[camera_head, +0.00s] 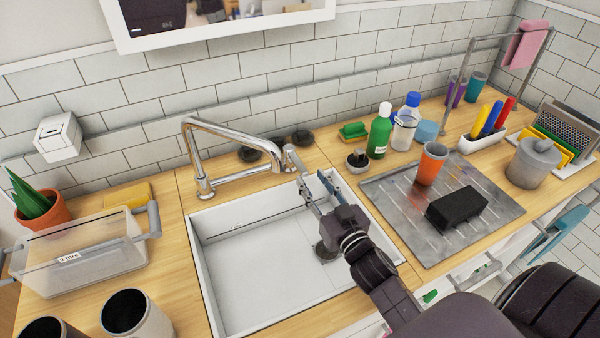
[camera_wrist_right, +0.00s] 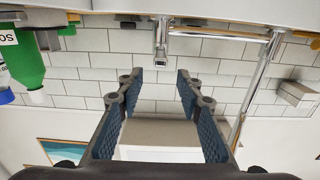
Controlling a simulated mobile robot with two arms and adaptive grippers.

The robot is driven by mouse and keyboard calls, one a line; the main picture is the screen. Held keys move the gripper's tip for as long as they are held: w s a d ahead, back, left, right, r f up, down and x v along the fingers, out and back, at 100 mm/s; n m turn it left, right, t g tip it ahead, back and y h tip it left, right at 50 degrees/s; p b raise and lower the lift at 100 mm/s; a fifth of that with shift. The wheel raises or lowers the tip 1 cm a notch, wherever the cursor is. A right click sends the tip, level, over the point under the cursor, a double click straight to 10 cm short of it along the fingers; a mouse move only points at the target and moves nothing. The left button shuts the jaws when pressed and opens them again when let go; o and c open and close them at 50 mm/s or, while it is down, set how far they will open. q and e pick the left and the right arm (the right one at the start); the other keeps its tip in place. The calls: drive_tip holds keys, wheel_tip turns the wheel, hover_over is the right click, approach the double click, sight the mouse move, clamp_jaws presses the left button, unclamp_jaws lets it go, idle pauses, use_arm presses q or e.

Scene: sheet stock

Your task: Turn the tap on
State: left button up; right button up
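The chrome tap (camera_head: 232,131) stands behind the white sink (camera_head: 255,290), its tall bent pipe on the left. A short chrome upright part (camera_head: 291,158), which looks like its lever, stands at its right end. My right gripper (camera_head: 314,184) is over the back right of the sink, open and empty, its fingers toward the tap's right end. In the upside-down right wrist view, the short chrome part (camera_wrist_right: 162,42) lies beyond and between the open fingertips (camera_wrist_right: 160,78), apart from them. The tall pipe (camera_wrist_right: 250,85) shows right of the fingers. My left gripper is out of view.
A green bottle (camera_head: 380,133) and a small dark-topped pot (camera_head: 357,160) stand right of the tap. A metal draining board (camera_head: 400,205) holds an orange cup (camera_head: 431,164) and a black block (camera_head: 457,207). A clear tub (camera_head: 85,255) stands left of the sink.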

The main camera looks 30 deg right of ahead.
sight(301, 165)
drive_tip(key=shift+w+f, duration=0.1)
drive_tip(key=shift+f, duration=0.3)
drive_tip(key=shift+w, duration=0.2)
drive_tip(key=w+p, duration=0.1)
drive_tip(key=w, duration=0.5)
drive_tip(key=shift+d+r, duration=0.1)
drive_tip(key=shift+d, duration=0.05)
drive_tip(key=shift+w+p, duration=0.3)
drive_tip(key=shift+w, duration=0.3)
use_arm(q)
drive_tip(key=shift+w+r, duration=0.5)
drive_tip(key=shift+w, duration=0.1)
use_arm(e)
drive_tip(key=shift+c, duration=0.6)
clamp_jaws()
